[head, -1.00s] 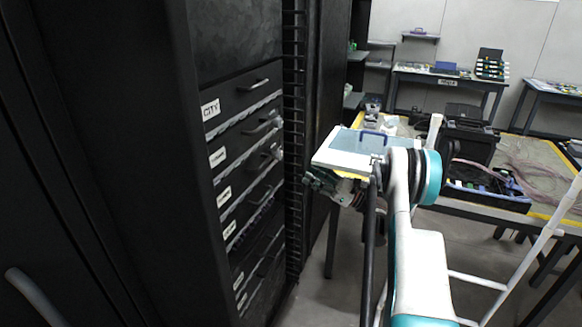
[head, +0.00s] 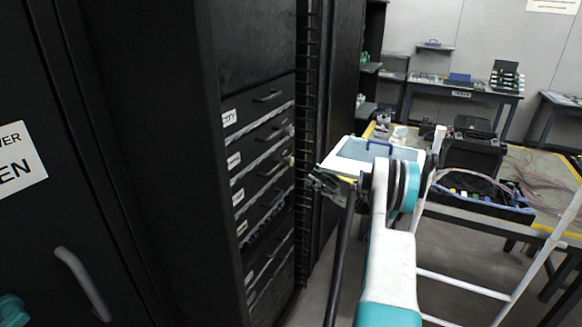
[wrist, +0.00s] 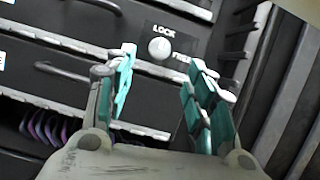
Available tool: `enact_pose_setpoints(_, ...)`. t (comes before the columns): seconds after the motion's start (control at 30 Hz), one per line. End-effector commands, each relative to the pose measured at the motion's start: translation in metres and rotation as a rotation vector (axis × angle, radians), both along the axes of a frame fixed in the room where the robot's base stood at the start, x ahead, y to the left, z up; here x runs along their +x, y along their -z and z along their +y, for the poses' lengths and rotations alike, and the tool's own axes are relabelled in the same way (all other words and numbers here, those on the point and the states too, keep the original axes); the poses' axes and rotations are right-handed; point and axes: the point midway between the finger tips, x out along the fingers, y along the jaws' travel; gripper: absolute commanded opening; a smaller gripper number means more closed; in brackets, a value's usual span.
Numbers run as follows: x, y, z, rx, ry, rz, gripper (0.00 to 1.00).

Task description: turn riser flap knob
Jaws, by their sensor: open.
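The knob (wrist: 160,48) is a round pale grey disc on a dark panel in the wrist view. The word LOCK stands above it, and a second word at its lower right is partly covered by a finger. My gripper (wrist: 164,64) is open, with its teal-padded fingers on either side of the knob in the picture. Nothing is between the fingers, and I cannot tell how far the knob is in depth. In the head view my gripper (head: 326,182) is right of the rack's drawer fronts (head: 262,160), partly hidden by my wrist.
Drawer handles (wrist: 64,75) lie left of the knob, with purple cables (wrist: 45,126) below. A dark cabinet door with a handle (head: 82,282) is at the left. A worktable (head: 545,165) with cases and cables and a white ladder-like frame (head: 560,235) stand to the right.

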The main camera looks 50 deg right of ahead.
Motion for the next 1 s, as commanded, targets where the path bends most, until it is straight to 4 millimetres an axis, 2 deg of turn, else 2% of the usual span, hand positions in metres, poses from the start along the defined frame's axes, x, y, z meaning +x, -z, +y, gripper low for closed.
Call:
enact_pose_setpoints(0.3,0.055,-0.021,0.019,0.000,-0.001,0.000,0.49)
enact_pose_setpoints(0.5,0.077,-0.032,0.026,0.000,0.000,0.000,0.49)
enact_pose_setpoints(0.7,0.085,-0.036,0.029,0.000,0.000,0.000,0.49)
enact_pose_setpoints(0.93,0.085,-0.037,0.029,0.000,0.000,0.000,0.49)
enact_pose_setpoints(0.97,0.085,-0.037,0.029,0.000,0.000,0.000,0.45)
enact_pose_setpoints(1.0,0.085,-0.037,0.029,0.000,0.000,0.000,0.36)
